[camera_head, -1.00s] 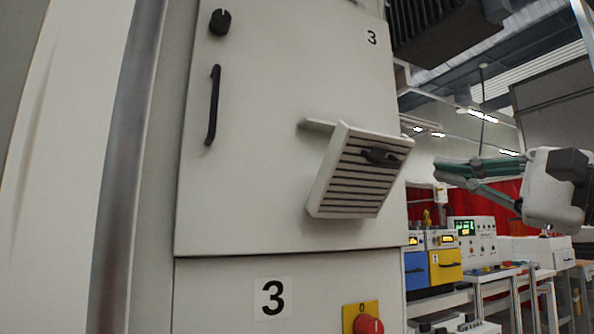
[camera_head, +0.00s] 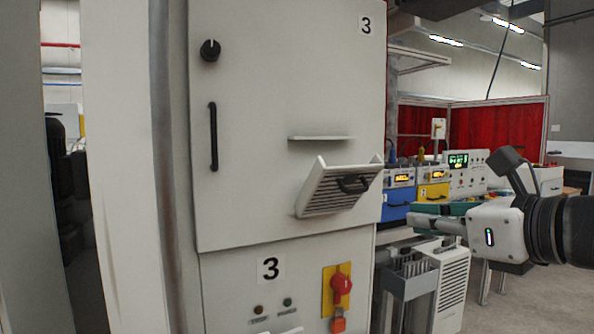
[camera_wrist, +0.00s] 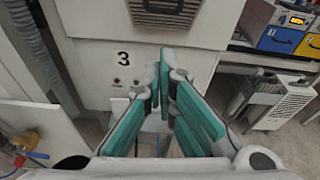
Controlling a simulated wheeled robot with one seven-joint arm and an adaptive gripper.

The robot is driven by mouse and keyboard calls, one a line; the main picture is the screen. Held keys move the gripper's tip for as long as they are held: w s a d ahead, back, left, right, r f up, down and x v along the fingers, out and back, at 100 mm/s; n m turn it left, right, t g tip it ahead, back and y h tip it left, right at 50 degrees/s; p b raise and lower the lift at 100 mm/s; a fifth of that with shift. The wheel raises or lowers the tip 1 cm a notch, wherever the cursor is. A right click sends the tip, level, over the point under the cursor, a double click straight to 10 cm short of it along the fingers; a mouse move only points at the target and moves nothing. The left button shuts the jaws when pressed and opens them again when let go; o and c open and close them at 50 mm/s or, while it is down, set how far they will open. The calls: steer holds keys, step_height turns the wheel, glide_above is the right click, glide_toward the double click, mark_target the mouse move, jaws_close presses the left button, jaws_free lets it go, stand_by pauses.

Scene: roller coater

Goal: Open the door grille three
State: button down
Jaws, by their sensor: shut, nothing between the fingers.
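The door grille (camera_head: 318,193) on the cabinet door marked 3 (camera_head: 290,100) is a slatted cream panel with a black handle (camera_head: 353,184). It is tilted out from the door at its top edge, its lower edge near the door, and stands partly open. Part of the grille (camera_wrist: 160,18) and its handle show at the top of the wrist view. My gripper (camera_head: 418,218), with green finger pads, is to the right of the grille and a little lower, apart from it. In the wrist view my gripper (camera_wrist: 172,62) is shut and empty.
A narrow ledge (camera_head: 322,138) juts from the door above the grille. A red switch on a yellow plate (camera_head: 341,284) sits below. A grey bin (camera_head: 409,280) and a white slatted unit (camera_head: 452,285) stand to the right. Blue and yellow devices (camera_head: 398,203) line a bench behind.

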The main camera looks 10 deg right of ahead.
steer(key=w+a+m, duration=0.1)
steer(key=w+a, duration=0.3)
steer(key=w, duration=0.6)
steer(key=shift+w+f+b, duration=0.25)
steer(key=shift+w+b, duration=0.1)
steer(key=shift+w+a+r+p, duration=0.25)
steer(key=shift+w+r+p, duration=0.1)
steer(key=shift+w+r, duration=0.35)
steer(key=shift+s, duration=0.1)
